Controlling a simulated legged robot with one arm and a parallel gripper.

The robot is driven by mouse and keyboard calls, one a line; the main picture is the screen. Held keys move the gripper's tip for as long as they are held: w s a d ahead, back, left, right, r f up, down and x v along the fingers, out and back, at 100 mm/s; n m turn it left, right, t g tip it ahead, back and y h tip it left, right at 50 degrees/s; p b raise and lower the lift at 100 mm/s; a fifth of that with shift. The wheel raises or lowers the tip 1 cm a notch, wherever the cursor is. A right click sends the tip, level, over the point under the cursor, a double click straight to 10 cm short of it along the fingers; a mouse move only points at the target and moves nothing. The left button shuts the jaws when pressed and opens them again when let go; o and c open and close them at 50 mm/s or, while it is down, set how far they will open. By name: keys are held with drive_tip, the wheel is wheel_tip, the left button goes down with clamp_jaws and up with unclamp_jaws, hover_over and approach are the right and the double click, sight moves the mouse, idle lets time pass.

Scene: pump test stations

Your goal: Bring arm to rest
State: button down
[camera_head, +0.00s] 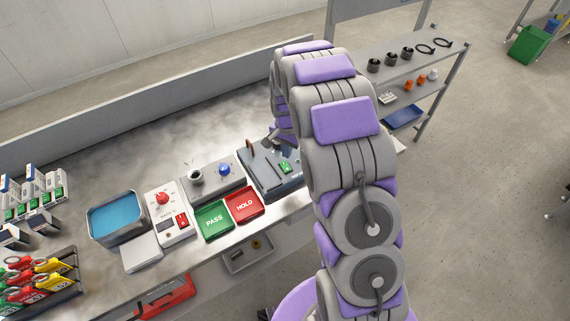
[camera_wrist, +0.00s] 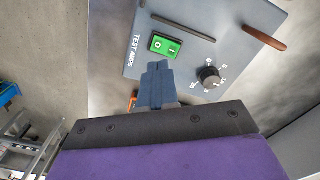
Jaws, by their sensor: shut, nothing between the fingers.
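My gripper (camera_wrist: 155,82) is shut and empty in the wrist view, its narrow blue-grey fingers together. It is over or near the lower edge of the grey TEST AMPS panel, beside a green rocker switch (camera_wrist: 164,46) and a black dial (camera_wrist: 209,76); I cannot tell whether it touches. In the head view my grey and purple arm reaches over the bench and partly hides the test amps box (camera_head: 262,172). My fingers are hard to make out there.
The bench holds a green PASS pad (camera_head: 212,219), a red HOLD pad (camera_head: 244,205), a control box with a red knob (camera_head: 168,215) and a blue-filled tray (camera_head: 116,216). Coloured tools (camera_head: 33,280) stand at the left. A shelf (camera_head: 400,72) with parts stands behind right.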

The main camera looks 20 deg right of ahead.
idle(0.4)
drive_tip(key=s+a+r+n, duration=0.2)
drive_tip(key=s+r+n, duration=0.2)
drive_tip(key=s+r, duration=1.25)
drive_tip(key=s+a+r+n+g, duration=0.1)
drive_tip(key=s+n, duration=0.1)
drive_tip(key=s, duration=0.9)
drive_tip(key=s+r+n, duration=0.2)
drive_tip(key=s+n, duration=0.1)
drive_tip(key=s, duration=0.9)
drive_tip(key=shift+a+r+g, duration=0.2)
drive_tip(key=shift+a+g, duration=0.15)
drive_tip(key=shift+g, duration=0.05)
